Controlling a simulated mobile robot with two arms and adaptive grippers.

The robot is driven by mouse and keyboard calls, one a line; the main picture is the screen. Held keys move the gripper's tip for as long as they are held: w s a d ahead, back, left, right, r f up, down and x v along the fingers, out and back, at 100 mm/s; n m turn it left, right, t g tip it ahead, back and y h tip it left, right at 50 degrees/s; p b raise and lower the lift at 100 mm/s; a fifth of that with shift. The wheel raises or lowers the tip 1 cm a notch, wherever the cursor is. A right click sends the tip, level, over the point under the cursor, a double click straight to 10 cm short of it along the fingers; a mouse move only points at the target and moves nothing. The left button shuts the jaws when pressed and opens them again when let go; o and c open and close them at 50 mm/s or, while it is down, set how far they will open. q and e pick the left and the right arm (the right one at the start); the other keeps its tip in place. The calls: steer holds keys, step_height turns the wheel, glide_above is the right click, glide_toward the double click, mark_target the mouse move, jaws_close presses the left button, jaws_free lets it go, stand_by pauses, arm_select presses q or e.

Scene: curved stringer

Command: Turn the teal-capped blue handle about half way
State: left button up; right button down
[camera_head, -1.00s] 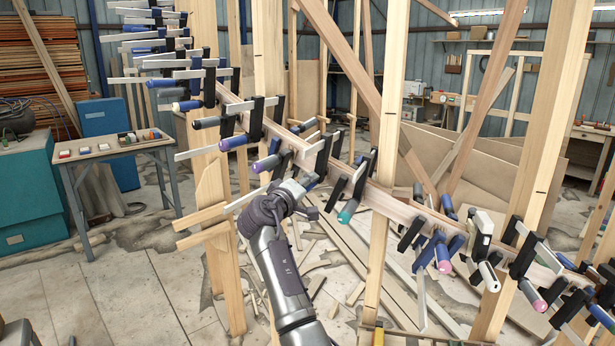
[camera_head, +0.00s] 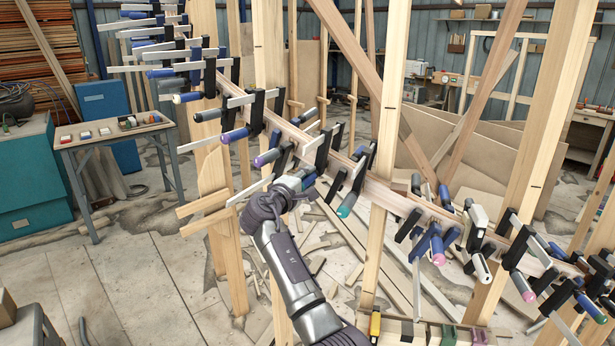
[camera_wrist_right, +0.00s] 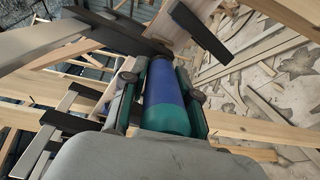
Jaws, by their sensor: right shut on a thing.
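The blue handle with a teal cap (camera_wrist_right: 168,103) lies between the fingers of my right gripper (camera_wrist_right: 170,95) in the right wrist view, with a pad against each side. In the head view my right gripper (camera_head: 302,181) is at the middle of the curved wooden stringer, and the held handle (camera_head: 309,181) is mostly hidden by it. Another handle with a teal end (camera_head: 346,206) sits just to the right, apart from the gripper. My left gripper is not in view.
Several clamps line the stringer (camera_head: 400,203) on both sides, with pink-ended (camera_head: 437,250) and purple-ended handles (camera_head: 266,158) nearby. Upright wooden posts (camera_head: 384,140) stand close to the right. A table (camera_head: 115,140) stands at the left.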

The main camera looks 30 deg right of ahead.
stand_by(0.3)
steer(key=c, duration=0.8)
jaws_free()
steer(key=shift+c, duration=0.2)
steer(key=shift+a, duration=0.1)
steer(key=v, duration=1.2)
steer(key=v, duration=0.5)
steer(key=shift+w, duration=0.1)
steer(key=shift+f, duration=0.1)
